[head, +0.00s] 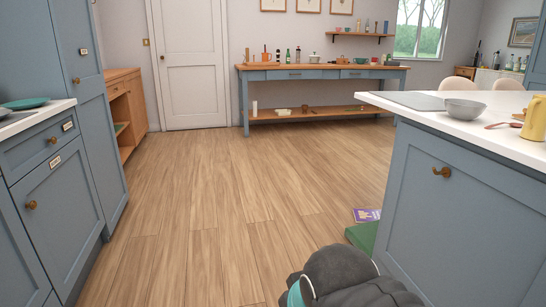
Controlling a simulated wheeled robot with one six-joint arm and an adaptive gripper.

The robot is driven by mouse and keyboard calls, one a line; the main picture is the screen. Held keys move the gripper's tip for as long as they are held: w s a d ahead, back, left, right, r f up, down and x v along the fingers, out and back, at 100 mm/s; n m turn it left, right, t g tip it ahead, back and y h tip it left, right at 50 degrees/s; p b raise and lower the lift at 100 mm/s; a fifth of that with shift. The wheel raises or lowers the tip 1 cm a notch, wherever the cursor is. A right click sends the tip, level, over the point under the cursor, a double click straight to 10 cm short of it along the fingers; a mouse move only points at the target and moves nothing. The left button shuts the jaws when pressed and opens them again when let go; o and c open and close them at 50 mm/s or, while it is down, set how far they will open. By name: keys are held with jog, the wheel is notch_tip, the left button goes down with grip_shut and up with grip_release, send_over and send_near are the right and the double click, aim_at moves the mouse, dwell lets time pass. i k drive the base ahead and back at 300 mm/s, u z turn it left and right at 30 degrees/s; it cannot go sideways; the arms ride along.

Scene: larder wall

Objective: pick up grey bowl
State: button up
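A grey bowl (466,109) stands upright on the white top of the blue island (385,100) at the right. It is near the island's left end, and it looks empty as far as I can see. A dark grey rounded part of my arm shows at the bottom of the head view, below and left of the bowl and well apart from it. My gripper is out of view.
A reddish spoon (500,125) and a yellow jug (535,118) are right of the bowl. A green object (362,236) and a purple packet (367,215) lie on the floor. The wooden floor (220,200) ahead is clear.

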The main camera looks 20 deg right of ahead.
aim_at(459, 109)
jog(key=z, duration=0.9)
jog(key=i, duration=1)
jog(key=z, duration=0.55)
